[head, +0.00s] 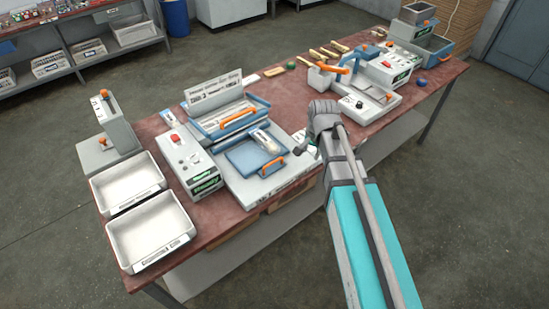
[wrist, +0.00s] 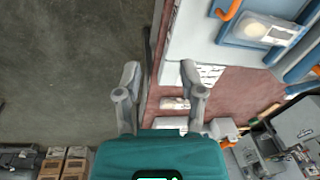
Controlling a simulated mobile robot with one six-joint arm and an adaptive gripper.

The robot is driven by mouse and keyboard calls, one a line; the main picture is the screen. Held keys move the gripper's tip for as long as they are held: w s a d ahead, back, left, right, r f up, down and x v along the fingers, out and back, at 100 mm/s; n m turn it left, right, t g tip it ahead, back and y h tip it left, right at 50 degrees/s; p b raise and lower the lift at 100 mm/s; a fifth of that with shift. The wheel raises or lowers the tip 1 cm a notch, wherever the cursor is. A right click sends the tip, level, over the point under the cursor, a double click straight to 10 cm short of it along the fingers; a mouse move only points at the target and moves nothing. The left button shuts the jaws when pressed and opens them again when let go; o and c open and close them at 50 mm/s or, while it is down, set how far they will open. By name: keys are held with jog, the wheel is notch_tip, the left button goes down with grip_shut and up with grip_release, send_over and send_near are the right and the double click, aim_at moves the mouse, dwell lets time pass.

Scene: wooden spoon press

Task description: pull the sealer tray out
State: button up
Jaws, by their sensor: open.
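The blue sealer tray (head: 244,157) lies on the white sealer base (head: 262,188), in front of the raised blue lid frame. An orange handle (head: 272,165) is on its front edge, and a pale pack (head: 263,140) lies on it. In the wrist view the pack (wrist: 265,31) and the tray's orange handle (wrist: 230,10) show at the upper right, cut by the picture edge. My gripper (wrist: 159,76) is open and empty, apart from the handle and to one side of it. In the head view my gripper (head: 307,146) is partly hidden by my wrist.
A control box (head: 194,165) with a red button stands left of the sealer. Two white bins (head: 150,228) stand at the table's left end. Another machine (head: 365,100) and wooden pieces (head: 322,54) are farther along the red-brown table. The floor in front is clear.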

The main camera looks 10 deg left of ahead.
aim_at(274, 161)
jog(key=w+a+r+m+p, duration=0.1)
jog(key=w+a+m, duration=0.1)
jog(key=a, duration=0.9)
jog(key=shift+w+a+r+m+y, duration=0.2)
jog(key=shift+m+y, duration=0.1)
jog(key=shift+f, duration=0.15)
jog(key=f+b, duration=0.4)
jog(key=w+a+f+b, duration=0.1)
jog(key=f+b, duration=0.4)
jog(key=a+f+b, duration=0.1)
jog(key=f+b, duration=0.3)
jog(key=shift+w+f+b, duration=0.15)
jog(key=shift+w+b, duration=0.15)
jog(key=shift+w, duration=0.1)
grip_shut()
dwell(0.4)
